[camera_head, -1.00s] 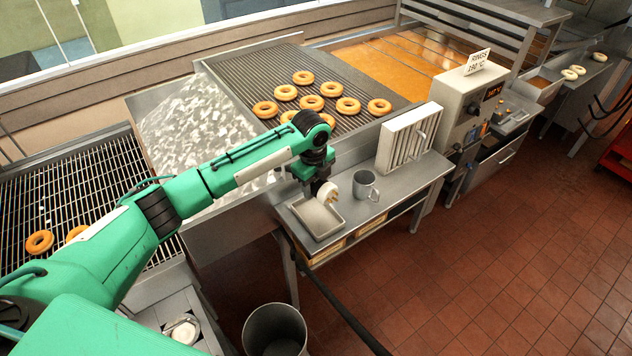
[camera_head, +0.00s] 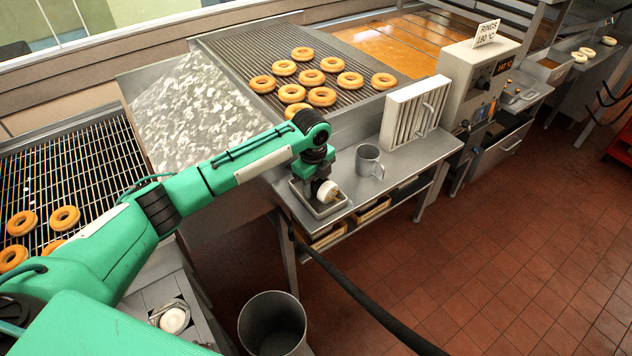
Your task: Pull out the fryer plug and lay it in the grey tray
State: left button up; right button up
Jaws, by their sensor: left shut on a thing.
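The plug (camera_head: 327,191) is a white round piece with a brass-coloured end. My left gripper (camera_head: 319,179) is shut on it and points down. The plug hangs over the grey tray (camera_head: 343,206), a shallow metal tray on the steel side table. The gripper and plug cover much of the tray's inside. I cannot tell whether the plug touches the tray floor. My right gripper is not in view.
A grey mug (camera_head: 369,162) stands just right of the tray, with a white slatted panel (camera_head: 414,113) behind it. The fryer control box (camera_head: 478,75) is farther right. Ring doughnuts lie on the racks. A bin (camera_head: 272,322) and dark hose (camera_head: 350,288) are in front.

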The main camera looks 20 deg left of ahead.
pick_arm(q)
jog(key=o, duration=1.3)
jog(key=shift+o, duration=0.2)
jog(key=shift+r, duration=0.15)
jog(key=shift+r, duration=0.3)
notch_tip(320, 180, up, 13)
jog(key=s+b, duration=0.1)
jog(key=b, duration=0.2)
jog(key=shift+a+b, duration=0.25)
jog(key=shift+b, duration=0.1)
jog(key=shift+s+f, duration=0.1)
jog(key=shift+s, duration=0.05)
